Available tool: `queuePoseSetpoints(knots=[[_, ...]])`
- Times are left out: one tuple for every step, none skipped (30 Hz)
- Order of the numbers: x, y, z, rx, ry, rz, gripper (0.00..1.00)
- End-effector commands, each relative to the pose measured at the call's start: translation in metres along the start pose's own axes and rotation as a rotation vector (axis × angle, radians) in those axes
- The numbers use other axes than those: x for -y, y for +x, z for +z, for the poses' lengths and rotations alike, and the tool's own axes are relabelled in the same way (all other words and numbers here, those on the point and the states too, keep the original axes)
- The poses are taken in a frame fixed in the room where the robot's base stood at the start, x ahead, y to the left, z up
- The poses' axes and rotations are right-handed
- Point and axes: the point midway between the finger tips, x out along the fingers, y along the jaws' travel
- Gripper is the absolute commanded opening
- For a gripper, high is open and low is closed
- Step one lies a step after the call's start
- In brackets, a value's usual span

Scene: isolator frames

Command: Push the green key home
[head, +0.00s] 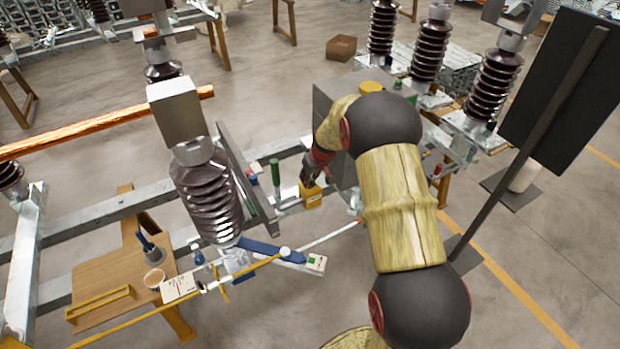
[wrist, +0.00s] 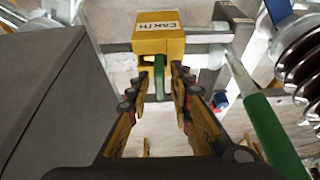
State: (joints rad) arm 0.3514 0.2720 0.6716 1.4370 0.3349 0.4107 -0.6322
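The green key (wrist: 159,74) sticks out of the near face of a yellow lock box marked EARTH (wrist: 160,35) in the wrist view. How deep the key sits cannot be told. My gripper (wrist: 156,88) is open, its two fingers apart on either side of the key, with a visible gap on each side. I see no contact with the key. In the head view, the yellow box (head: 311,196) is just below my gripper (head: 316,176); the key is not clearly seen there.
A grey cabinet (wrist: 40,90) stands close on the left in the wrist view. A thick green-gripped bar (wrist: 272,135) and a brown ribbed insulator (wrist: 302,58) are on the right. In the head view, a wooden bench (head: 105,270) is at the lower left.

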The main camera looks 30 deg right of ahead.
Motion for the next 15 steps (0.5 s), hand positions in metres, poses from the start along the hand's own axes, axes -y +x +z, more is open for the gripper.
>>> queuePoseSetpoints(knots=[[0.0, 0.0, 0.0, 0.0, 0.0, 0.0, 0.27], [0.0, 0.0, 0.0, 0.0, 0.0, 0.0, 0.28], [0.0, 0.0, 0.0, 0.0, 0.0, 0.0, 0.3], [0.0, 0.0, 0.0, 0.0, 0.0, 0.0, 0.3], [0.0, 0.0, 0.0, 0.0, 0.0, 0.0, 0.3], [0.0, 0.0, 0.0, 0.0, 0.0, 0.0, 0.3], [0.0, 0.0, 0.0, 0.0, 0.0, 0.0, 0.3], [0.0, 0.0, 0.0, 0.0, 0.0, 0.0, 0.3], [0.0, 0.0, 0.0, 0.0, 0.0, 0.0, 0.3], [0.0001, 0.0001, 0.0002, 0.0, 0.0, 0.0, 0.3], [0.0, -0.0002, 0.0001, 0.0, 0.0, 0.0, 0.3], [0.0, -0.0013, -0.0001, 0.0, 0.0, 0.0, 0.3], [-0.0001, -0.0028, -0.0003, -0.001, 0.0, 0.0, 0.3], [-0.0001, -0.0049, -0.0006, -0.001, 0.0, 0.0, 0.3], [-0.0002, -0.0086, -0.001, -0.002, 0.0, 0.0, 0.3]])
